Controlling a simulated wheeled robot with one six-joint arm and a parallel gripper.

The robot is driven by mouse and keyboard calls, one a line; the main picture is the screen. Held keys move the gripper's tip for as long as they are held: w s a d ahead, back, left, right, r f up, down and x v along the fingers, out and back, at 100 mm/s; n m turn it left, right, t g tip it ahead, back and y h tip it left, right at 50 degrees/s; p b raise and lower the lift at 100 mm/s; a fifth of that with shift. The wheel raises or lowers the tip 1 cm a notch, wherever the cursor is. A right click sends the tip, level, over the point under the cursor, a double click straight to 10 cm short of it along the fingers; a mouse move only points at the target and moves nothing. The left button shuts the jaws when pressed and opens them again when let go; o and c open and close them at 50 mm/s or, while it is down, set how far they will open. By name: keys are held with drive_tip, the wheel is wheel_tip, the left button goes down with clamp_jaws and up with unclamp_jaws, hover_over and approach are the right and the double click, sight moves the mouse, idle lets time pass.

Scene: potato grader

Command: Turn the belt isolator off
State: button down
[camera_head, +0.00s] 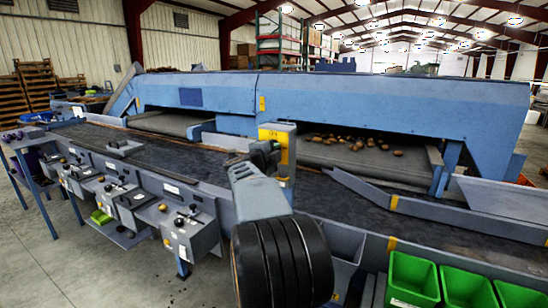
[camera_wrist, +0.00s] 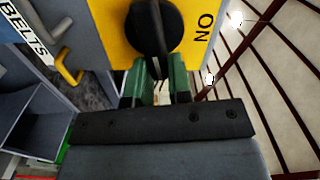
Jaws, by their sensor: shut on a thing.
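The belt isolator is a yellow plate (camera_wrist: 97,30) with a round black rotary knob (camera_wrist: 150,15), seen close up in the wrist view. The word ON is printed to the right of the knob. The knob's raised grip bar runs up and down in this view. My gripper (camera_wrist: 161,68) has its green fingers on either side of the bar's lower end and is shut on it. In the head view the yellow isolator box (camera_head: 286,135) stands above the belt's near edge, with my gripper (camera_head: 264,150) in front of it. The knob is hidden there.
A BELTS label (camera_wrist: 25,30) and a yellow hook-shaped piece (camera_wrist: 70,68) are left of the isolator. Grey control boxes (camera_head: 188,238) line the conveyor's front. Potatoes (camera_head: 358,143) lie on the far belt. Green crates (camera_head: 412,280) stand at front right.

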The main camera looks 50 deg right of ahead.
drive_tip(key=shift+f+m+b, duration=0.25)
drive_tip(key=shift+m+b, duration=0.5)
drive_tip(key=shift+m, duration=0.35)
drive_tip(key=c, duration=1)
unclamp_jaws()
drive_tip(key=shift+c, duration=0.2)
drive_tip(key=b+v, duration=0.1)
drive_tip(key=v, duration=1.3)
drive_tip(key=shift+w+f, duration=0.1)
